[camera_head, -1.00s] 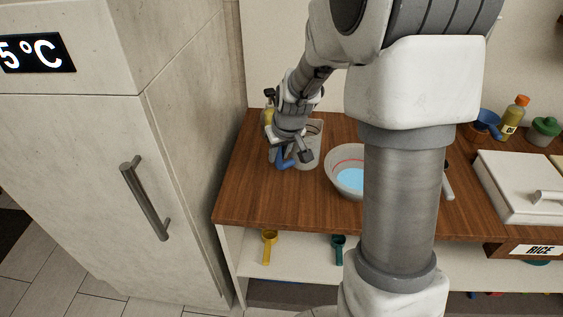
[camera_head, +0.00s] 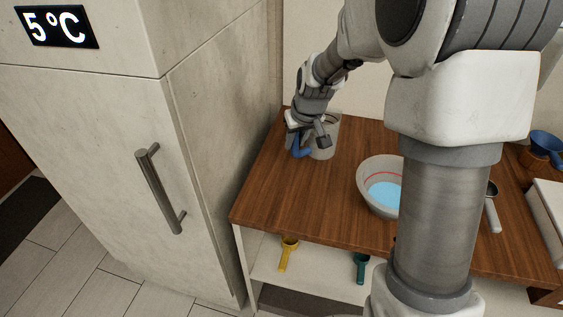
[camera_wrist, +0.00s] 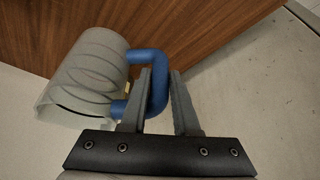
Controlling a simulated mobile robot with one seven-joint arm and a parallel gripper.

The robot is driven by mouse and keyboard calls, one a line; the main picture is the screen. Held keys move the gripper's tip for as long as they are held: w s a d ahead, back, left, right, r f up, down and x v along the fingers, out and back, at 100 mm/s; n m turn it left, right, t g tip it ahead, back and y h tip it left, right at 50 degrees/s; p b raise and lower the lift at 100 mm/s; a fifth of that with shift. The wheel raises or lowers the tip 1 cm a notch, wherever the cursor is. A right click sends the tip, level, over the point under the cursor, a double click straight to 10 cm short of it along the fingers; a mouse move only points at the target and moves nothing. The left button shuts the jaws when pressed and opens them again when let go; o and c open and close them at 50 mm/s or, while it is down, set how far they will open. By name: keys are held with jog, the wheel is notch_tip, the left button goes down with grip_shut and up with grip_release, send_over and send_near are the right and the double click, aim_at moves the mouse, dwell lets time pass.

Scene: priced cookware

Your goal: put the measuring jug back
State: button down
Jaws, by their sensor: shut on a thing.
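The measuring jug is a pale grey, see-through jug (camera_head: 327,138) with a blue handle (camera_head: 301,150), near the far left corner of the wooden counter in the head view. In the wrist view the ribbed jug (camera_wrist: 88,72) lies left of my fingers, and its blue handle (camera_wrist: 158,88) passes between them. My gripper (camera_wrist: 160,76) is shut on the handle. In the head view my gripper (camera_head: 304,137) hides part of the jug. I cannot tell whether the jug's base touches the counter.
A bowl (camera_head: 367,190) with blue contents stands on the wooden counter (camera_head: 300,205), right of the jug. A tall fridge (camera_head: 90,140) stands left. Yellow (camera_head: 288,254) and green (camera_head: 361,267) scoops show below the counter's front edge. A blue pan or funnel (camera_head: 546,146) is at far right.

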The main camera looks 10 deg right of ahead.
jog(key=shift+w+a+f+b, duration=0.1)
jog(key=shift+a+f+b, duration=0.1)
jog(key=shift+a+f, duration=0.75)
jog(key=shift+w+a+f+b, duration=0.15)
jog(key=shift+a+f, duration=0.4)
jog(key=shift+f, duration=0.75)
jog(key=shift+a+f+b, duration=0.2)
jog(key=shift+a+f, duration=0.55)
jog(key=shift+f, duration=0.35)
jog(key=shift+f, duration=0.1)
jog(key=c, duration=0.7)
grip_release()
jog(key=shift+o, duration=0.2)
